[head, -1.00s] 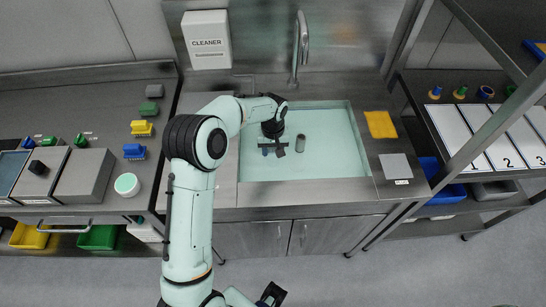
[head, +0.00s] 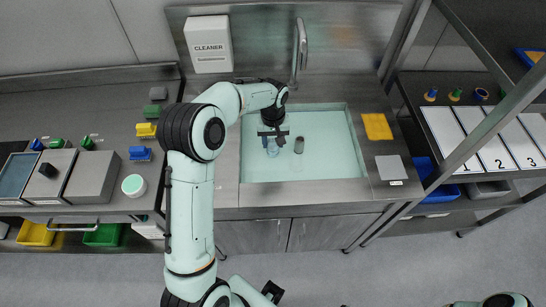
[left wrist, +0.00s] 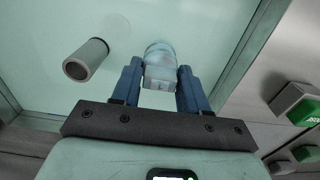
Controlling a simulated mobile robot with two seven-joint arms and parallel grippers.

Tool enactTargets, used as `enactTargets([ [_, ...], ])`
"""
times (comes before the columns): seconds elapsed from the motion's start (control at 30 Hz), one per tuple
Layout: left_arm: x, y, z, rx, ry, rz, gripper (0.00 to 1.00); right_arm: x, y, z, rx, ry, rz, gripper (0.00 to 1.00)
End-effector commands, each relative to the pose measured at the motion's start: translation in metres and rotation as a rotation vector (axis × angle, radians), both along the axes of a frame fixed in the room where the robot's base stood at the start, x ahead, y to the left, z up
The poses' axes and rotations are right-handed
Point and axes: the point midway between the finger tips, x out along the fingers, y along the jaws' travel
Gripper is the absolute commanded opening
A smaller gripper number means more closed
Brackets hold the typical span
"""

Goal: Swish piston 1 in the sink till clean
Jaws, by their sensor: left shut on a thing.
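The sink (head: 330,170) is a pale green basin set in a steel counter. My left gripper (head: 271,138) reaches down into the left part of the sink and is shut on a pale blue, translucent piston (head: 272,150). In the left wrist view the piston (left wrist: 160,64) sits between two blue fingers (left wrist: 156,88), its rounded end pointing away. No number is readable on it. Whether it touches the basin floor, and how clean it is, I cannot tell. A dark shape near the bottom edge (head: 272,291) may be my right gripper; its jaws are not clear.
The faucet (head: 300,45) and the white cleaner box (head: 208,44) are behind. A yellow cloth (head: 377,126) lies right of the sink. The basin's right side is clear.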

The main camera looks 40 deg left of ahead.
Motion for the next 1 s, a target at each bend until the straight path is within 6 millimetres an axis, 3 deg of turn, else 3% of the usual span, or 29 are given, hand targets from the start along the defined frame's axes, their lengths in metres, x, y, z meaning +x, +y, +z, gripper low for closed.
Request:
enactTargets([
  [0.6, 0.001, 0.000, 0.047, 0.001, -0.004, -0.001, 0.00, 0.021, 0.000, 0.028, 0.000, -0.023, 0.000, 0.43],
  [1.0, 0.000, 0.000, 0.051, 0.000, -0.001, -0.001, 0.00, 0.023, 0.000, 0.031, 0.000, -0.026, 0.000, 0.43],
])
